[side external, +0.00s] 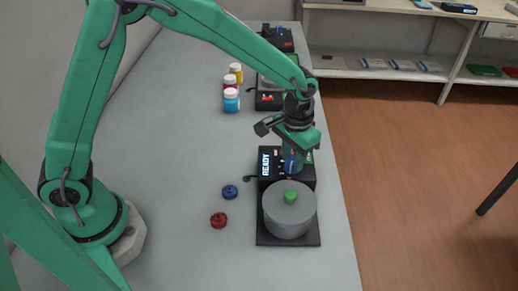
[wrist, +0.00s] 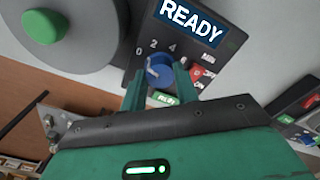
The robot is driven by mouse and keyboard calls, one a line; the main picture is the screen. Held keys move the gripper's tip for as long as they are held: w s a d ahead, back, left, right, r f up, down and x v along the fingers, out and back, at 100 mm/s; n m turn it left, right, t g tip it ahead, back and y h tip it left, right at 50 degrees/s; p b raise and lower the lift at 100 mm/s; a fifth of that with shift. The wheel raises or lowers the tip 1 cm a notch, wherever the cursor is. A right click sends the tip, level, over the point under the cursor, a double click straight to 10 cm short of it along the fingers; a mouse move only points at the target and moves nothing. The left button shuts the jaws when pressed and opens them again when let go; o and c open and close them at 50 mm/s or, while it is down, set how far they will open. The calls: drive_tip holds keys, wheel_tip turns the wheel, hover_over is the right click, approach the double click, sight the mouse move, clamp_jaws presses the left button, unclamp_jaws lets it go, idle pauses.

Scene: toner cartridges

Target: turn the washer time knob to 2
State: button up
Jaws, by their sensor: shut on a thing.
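The washer's black panel (wrist: 208,50) has a lit READY display and number marks from 0 to 6. The blue time knob (wrist: 157,66) sits below those marks in the wrist view, with a white pointer mark on its left part; the exact number it points at is hard to tell. My gripper (wrist: 159,82) is shut on the knob, one finger on each side. In the side view my gripper (side external: 291,163) points down onto the panel and partly hides the knob. The washer's grey round drum (side external: 289,212), with a green lid handle (side external: 291,197), stands in front of the panel.
A loose blue cap (side external: 230,191) and a red cap (side external: 218,220) lie left of the washer. Small bottles (side external: 231,101) stand farther back, beside a second device (side external: 268,101). The grey table (side external: 170,150) is clear in the middle; its right edge is close to the washer.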

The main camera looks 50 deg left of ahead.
drive_tip(key=m, duration=0.4)
drive_tip(key=shift+m, duration=1.8)
drive_tip(key=shift+r, duration=0.1)
drive_tip(key=o, duration=0.7)
